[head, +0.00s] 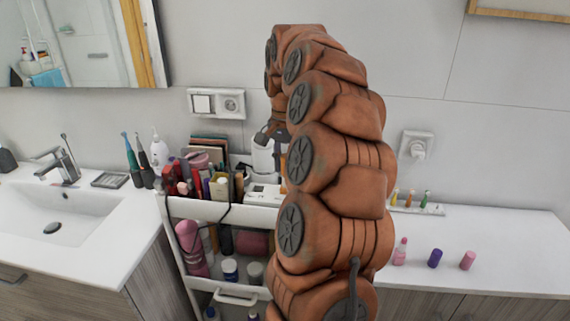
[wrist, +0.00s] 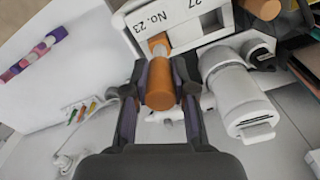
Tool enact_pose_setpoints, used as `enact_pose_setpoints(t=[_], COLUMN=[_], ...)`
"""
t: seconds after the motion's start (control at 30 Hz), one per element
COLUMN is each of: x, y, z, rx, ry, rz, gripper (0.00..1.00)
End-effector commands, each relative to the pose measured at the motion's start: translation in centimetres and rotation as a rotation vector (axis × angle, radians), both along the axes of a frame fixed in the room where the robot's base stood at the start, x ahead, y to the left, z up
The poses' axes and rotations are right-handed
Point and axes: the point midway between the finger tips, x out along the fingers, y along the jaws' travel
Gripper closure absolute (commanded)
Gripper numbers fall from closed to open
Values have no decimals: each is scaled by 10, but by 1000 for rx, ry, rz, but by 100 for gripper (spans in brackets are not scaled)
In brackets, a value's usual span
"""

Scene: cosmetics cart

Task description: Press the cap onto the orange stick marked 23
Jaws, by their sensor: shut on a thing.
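In the wrist view my gripper (wrist: 160,90) is shut on an orange cylindrical cap (wrist: 160,83), one finger on each side. Just beyond the cap, the short orange stick (wrist: 157,43) shows at the white holder (wrist: 140,22) labelled "No. 23". The cap's far end is close to the stick and roughly in line with it. I cannot tell whether they touch or overlap. In the head view my arm hides most of the work area, including the cap and stick.
A white cylindrical device (wrist: 240,100) stands close to the right of my gripper. The cart (head: 240,215) is crowded with cosmetics. On the right counter are a pink bottle (head: 400,252), a purple cylinder (head: 435,258), a pink cylinder (head: 467,260) and a small rack (head: 430,210); the counter's far right is clear.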

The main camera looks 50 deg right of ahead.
Motion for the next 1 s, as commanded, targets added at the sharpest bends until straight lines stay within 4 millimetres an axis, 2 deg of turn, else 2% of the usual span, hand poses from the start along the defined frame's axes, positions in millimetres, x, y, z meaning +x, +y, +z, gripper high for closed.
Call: enact_pose_setpoints(t=[1.0], x=[0], y=[0], z=[-12], rx=[0], ry=[0], rz=[0], gripper=[89])
